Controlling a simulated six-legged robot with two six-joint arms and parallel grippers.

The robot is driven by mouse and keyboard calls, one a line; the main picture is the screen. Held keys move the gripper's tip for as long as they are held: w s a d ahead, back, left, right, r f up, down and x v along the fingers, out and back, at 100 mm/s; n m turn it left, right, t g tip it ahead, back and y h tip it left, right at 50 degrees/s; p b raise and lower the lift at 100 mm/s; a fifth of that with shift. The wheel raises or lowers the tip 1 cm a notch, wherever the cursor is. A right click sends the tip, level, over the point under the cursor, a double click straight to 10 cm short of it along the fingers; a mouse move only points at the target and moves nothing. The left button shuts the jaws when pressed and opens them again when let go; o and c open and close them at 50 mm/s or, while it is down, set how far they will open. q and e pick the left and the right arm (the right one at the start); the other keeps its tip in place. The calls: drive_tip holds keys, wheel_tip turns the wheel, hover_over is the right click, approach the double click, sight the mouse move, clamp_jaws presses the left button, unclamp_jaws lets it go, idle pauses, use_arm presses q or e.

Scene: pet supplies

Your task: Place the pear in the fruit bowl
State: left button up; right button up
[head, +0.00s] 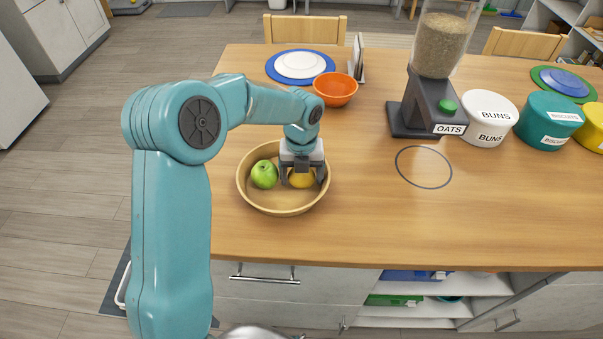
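A yellow fruit (302,180), which looks like the pear, is inside the tan fruit bowl (263,204), in its right part. A green apple (264,174) lies to its left in the same bowl. My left gripper (302,176) points down into the bowl, with its fingers on either side of the yellow fruit. The gripper hides the fruit's upper part. I cannot tell whether the fingers press on it or stand slightly apart. My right gripper is not in view.
An orange bowl (335,90) and a white plate on a blue one (300,65) stand behind. An oats dispenser (428,90) and lidded tubs, including a white buns tub (488,118), are at right. A dark ring (424,186) marks the wooden table (500,210); its front right is clear.

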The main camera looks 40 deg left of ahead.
use_arm(q)
wheel_tip(320, 180, up, 12)
drive_tip(key=shift+w, duration=0.1)
drive_tip(key=shift+r, duration=0.2)
idle(0.4)
drive_tip(key=shift+s+f, duration=0.1)
drive_tip(key=shift+s, duration=0.1)
idle(0.3)
